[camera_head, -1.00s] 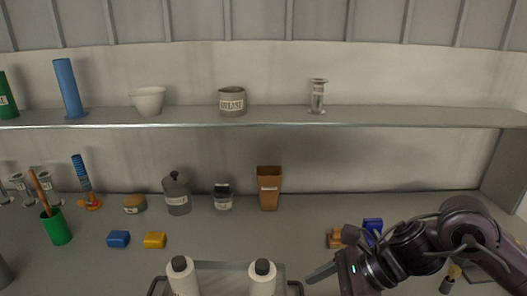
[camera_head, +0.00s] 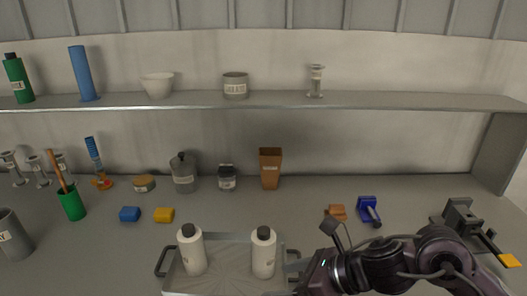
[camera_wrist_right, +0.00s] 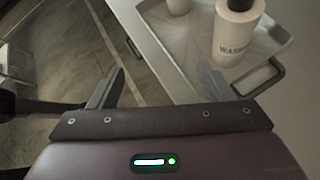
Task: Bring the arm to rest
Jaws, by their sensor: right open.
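My right arm (camera_head: 385,268) comes in from the lower right in the head view and reaches left toward the tray's right side. Its gripper is not clear there, near the bottom edge. In the right wrist view my right gripper (camera_wrist_right: 158,84) is open, with nothing between its two fingers. The floor and the bench edge lie beyond the fingers. The right finger shows close to the tray and a white bottle in that view, but I cannot tell the gap. My left arm and gripper are not in view.
A grey tray (camera_head: 222,280) holds two white bottles (camera_head: 192,250) (camera_head: 263,253). An orange-brown block (camera_head: 337,212), a blue tool (camera_head: 368,211) and a dark grey device (camera_head: 461,217) are behind the arm.

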